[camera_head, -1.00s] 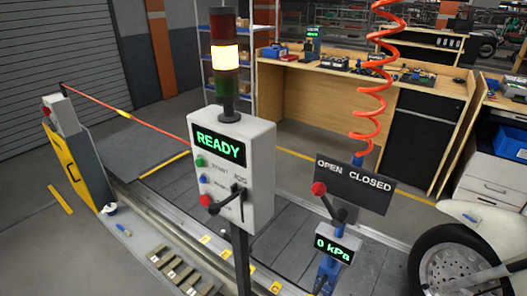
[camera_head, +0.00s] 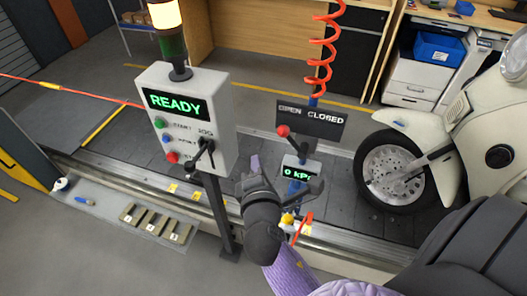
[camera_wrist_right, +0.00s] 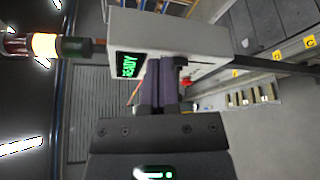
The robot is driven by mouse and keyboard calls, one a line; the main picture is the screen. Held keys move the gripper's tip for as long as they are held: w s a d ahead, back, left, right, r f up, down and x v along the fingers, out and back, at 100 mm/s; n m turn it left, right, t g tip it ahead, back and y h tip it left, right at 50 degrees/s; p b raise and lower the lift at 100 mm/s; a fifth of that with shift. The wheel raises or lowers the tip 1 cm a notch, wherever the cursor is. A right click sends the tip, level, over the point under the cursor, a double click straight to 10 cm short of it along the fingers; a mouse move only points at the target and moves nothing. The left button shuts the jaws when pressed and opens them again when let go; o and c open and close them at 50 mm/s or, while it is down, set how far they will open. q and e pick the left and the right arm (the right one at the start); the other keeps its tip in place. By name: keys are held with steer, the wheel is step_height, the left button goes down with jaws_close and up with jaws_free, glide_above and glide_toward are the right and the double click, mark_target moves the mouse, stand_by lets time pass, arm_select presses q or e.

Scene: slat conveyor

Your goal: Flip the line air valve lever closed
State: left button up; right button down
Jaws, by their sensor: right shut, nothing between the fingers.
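The air valve lever has a red knob (camera_head: 283,131) on a dark arm. It tilts to the left, under the word OPEN on the dark OPEN/CLOSED sign (camera_head: 318,124). Below it a gauge (camera_head: 299,170) reads 0 kPa. My right gripper (camera_head: 255,162) is shut and empty, left of the gauge and lower in the picture than the knob; no contact with the lever shows. In the right wrist view its shut fingers (camera_wrist_right: 160,66) appear in front of the control box, and the lever is not seen there. My left gripper is not in view.
A grey control box (camera_head: 187,107) reading READY stands on a post left of my right gripper. A red coiled hose (camera_head: 321,58) rises above the valve. A motorcycle wheel (camera_head: 393,172) is on the right. The slat conveyor runs behind.

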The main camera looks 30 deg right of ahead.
mark_target(292, 142)
steer(key=w+d+p, duration=0.2)
steer(key=w+d, duration=0.2)
steer(key=d, duration=0.2)
steer(key=shift+w+d, duration=0.15)
steer(key=shift+w, duration=0.25)
steer(key=shift+r, duration=0.1)
